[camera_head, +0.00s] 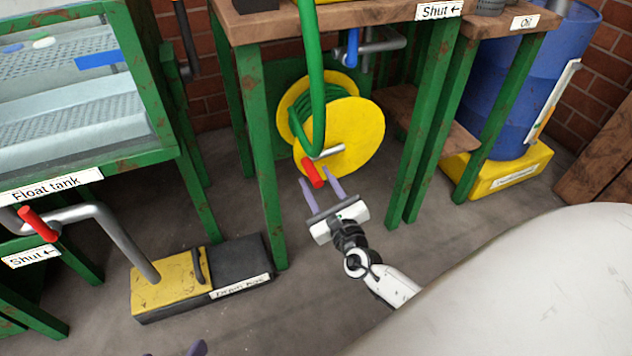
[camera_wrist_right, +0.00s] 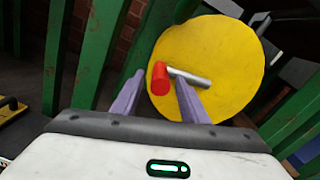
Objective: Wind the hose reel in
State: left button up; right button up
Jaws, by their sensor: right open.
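The hose reel has a yellow disc (camera_head: 357,135) with green hose (camera_head: 303,108) wound behind it, under the bench. A grey crank (camera_head: 328,152) with a red handle (camera_head: 313,174) stands out from the disc's face. My right gripper (camera_head: 317,178) is open, with its purple fingers on either side of the red handle. In the right wrist view the red handle (camera_wrist_right: 160,80) shows between the fingertips (camera_wrist_right: 159,76), in front of the yellow disc (camera_wrist_right: 225,60). I cannot tell whether either finger touches it. Only purple tips of my left gripper (camera_head: 180,351) show at the bottom edge.
Green bench legs (camera_head: 262,165) (camera_head: 425,135) stand on both sides of the reel. The float tank (camera_head: 70,180) is at left, with a red-handled pipe (camera_head: 95,210) and a yellow and black box (camera_head: 172,280) on the floor. A blue drum (camera_head: 515,80) stands at right.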

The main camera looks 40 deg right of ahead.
jog(key=shift+w+d, duration=0.1)
jog(key=shift+w, duration=0.45)
grip_shut()
